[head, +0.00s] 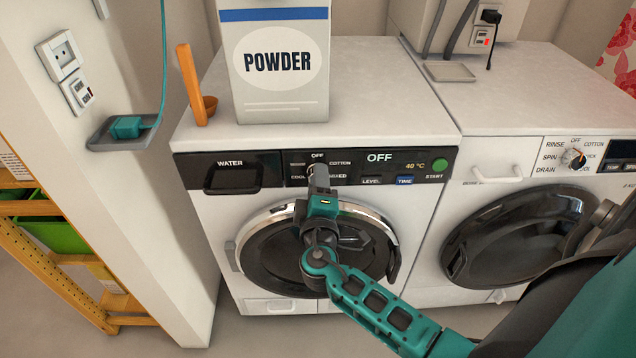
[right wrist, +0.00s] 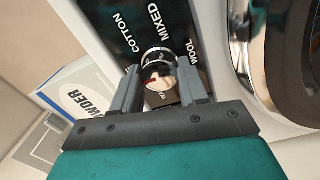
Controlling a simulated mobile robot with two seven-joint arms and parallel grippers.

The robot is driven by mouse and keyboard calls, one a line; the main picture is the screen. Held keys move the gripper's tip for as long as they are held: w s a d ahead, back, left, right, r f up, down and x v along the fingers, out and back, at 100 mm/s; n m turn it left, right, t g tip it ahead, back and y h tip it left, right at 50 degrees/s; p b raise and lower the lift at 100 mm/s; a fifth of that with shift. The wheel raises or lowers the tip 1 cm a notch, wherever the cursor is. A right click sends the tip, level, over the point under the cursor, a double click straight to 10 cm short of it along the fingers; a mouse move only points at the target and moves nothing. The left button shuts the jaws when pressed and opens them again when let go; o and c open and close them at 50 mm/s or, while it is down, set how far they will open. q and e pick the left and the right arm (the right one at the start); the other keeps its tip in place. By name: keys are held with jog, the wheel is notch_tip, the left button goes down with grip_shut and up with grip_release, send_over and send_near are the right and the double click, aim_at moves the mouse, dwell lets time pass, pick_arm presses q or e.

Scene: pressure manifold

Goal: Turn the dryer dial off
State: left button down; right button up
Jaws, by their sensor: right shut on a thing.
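The left machine (head: 215,215), with a black panel labelled OFF, COTTON, MIXED and COOL, has a round dial mostly hidden behind my right gripper in the head view. Its display (head: 379,158) reads OFF. In the right wrist view the chrome-rimmed dial (right wrist: 157,58) sits between the two grey fingers, near the words COTTON, MIXED and WOOL. My right gripper (head: 319,172) is at the panel, shut on the dial; it also shows in the right wrist view (right wrist: 161,78). Which label the dial points to is unclear. My left gripper is not in view.
A POWDER box (head: 279,65) and a wooden scoop (head: 190,85) stand on the left machine. A second machine (head: 455,195), with a RINSE, SPIN and DRAIN dial (head: 573,158), stands to the right. The round door (head: 265,248) lies below the left panel, behind my right arm.

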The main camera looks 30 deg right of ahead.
jog(key=shift+r, duration=0.1)
dwell(0.5)
jog(key=o, duration=1.1)
jog(key=shift+c, duration=0.2)
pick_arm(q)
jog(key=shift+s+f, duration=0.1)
